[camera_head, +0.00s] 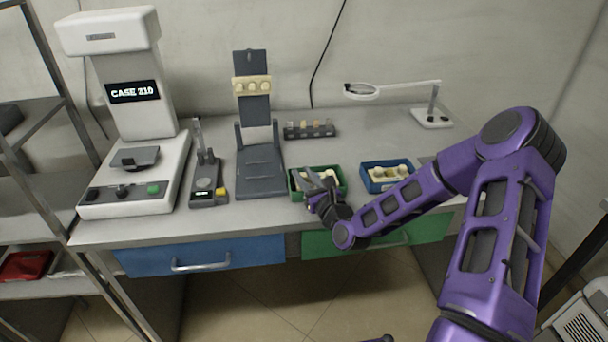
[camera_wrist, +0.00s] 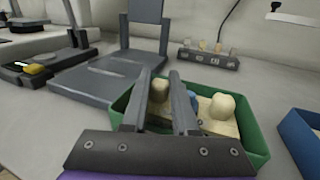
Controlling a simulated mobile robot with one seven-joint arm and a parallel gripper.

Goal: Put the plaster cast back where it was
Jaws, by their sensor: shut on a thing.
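My gripper (camera_head: 316,181) is at the green tray (camera_head: 341,190) on the bench, with its fingers over the tray. In the wrist view, my gripper (camera_wrist: 160,78) has its two fingers apart with a cream plaster cast (camera_wrist: 159,89) between them, and it is shut on that cast. The fingers hide part of it, and I cannot tell whether it touches the tray floor. Another cream cast (camera_wrist: 222,106) stands in the green tray (camera_wrist: 256,142) to the right, with a small blue part (camera_wrist: 192,99) between them.
A blue tray (camera_head: 386,188) with cream casts stands to the right. A dark grey stand (camera_head: 259,172) holding a cream piece (camera_head: 252,86) is to the left. A small rack (camera_head: 310,131) is behind. A machine reading "CASE 210" (camera_head: 132,92) and a magnifier lamp (camera_head: 432,117) flank the bench.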

